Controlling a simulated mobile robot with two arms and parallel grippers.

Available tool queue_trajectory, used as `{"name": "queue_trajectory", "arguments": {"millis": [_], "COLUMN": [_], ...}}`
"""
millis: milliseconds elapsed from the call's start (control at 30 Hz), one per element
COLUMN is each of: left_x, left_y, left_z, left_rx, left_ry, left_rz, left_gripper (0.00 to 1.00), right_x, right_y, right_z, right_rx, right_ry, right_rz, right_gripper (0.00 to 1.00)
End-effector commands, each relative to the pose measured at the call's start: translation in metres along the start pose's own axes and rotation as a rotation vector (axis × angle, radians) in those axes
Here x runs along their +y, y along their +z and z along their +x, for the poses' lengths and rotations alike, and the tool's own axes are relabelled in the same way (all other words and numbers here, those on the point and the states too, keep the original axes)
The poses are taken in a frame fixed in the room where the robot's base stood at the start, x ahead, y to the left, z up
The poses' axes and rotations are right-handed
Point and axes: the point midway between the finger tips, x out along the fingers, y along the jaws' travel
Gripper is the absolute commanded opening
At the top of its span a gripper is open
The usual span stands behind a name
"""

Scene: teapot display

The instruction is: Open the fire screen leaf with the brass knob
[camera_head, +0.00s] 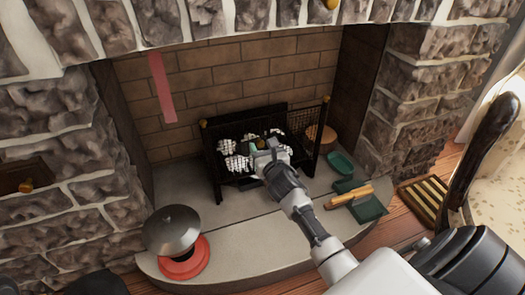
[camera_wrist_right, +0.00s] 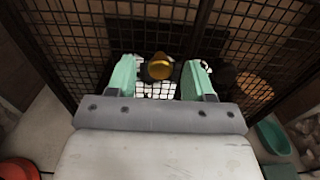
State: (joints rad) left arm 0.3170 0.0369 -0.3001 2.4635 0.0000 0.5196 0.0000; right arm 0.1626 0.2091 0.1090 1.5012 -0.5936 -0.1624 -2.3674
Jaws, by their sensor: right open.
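The fire screen (camera_head: 305,122) is a low black mesh frame standing on the hearth inside the fireplace; its dark mesh fills much of the right wrist view (camera_wrist_right: 70,50). The brass knob (camera_wrist_right: 161,69) shows in the right wrist view, between the two green fingertips of my right gripper (camera_wrist_right: 163,78). The fingers are open, with a gap on each side of the knob. In the head view my right gripper (camera_head: 265,152) is in front of the screen and hides the knob and part of the mesh. My left gripper is not in view.
A green dish (camera_head: 340,163) and a green tray (camera_head: 368,207) with tan sticks lie at the right. A round wooden log end (camera_head: 321,136) is behind the screen's right side.

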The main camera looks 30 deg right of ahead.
Motion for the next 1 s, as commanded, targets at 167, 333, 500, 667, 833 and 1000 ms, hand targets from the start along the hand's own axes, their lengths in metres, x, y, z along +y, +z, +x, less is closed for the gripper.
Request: {"name": "queue_trajectory", "arguments": {"millis": [167, 333, 500, 667, 833, 1000], "left_x": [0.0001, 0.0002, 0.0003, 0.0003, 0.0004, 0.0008], "left_y": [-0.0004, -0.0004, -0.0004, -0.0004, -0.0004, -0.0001], "left_z": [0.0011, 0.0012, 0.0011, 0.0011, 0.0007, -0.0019], "left_rx": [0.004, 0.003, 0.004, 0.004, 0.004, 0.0], "left_ry": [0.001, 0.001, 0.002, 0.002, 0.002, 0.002], "left_rz": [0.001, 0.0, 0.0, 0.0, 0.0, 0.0], "left_gripper": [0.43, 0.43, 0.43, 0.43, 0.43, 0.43], "right_x": [-0.0001, -0.0001, -0.0001, -0.0001, 0.0001, 0.0005], "right_y": [0.0003, 0.0003, 0.0002, 0.0002, 0.0, -0.0011], "right_z": [0.0023, 0.002, 0.0019, 0.0019, 0.0016, -0.0004], "right_rx": [0.0, 0.0, 0.0, 0.0, 0.0, 0.0], "right_ry": [0.0, 0.0, 0.0, 0.0, -0.002, -0.025], "right_rz": [0.001, 0.001, 0.001, 0.001, 0.001, 0.004], "right_gripper": [0.52, 0.44, 0.18, 0.0, 0.0, 0.0]}}
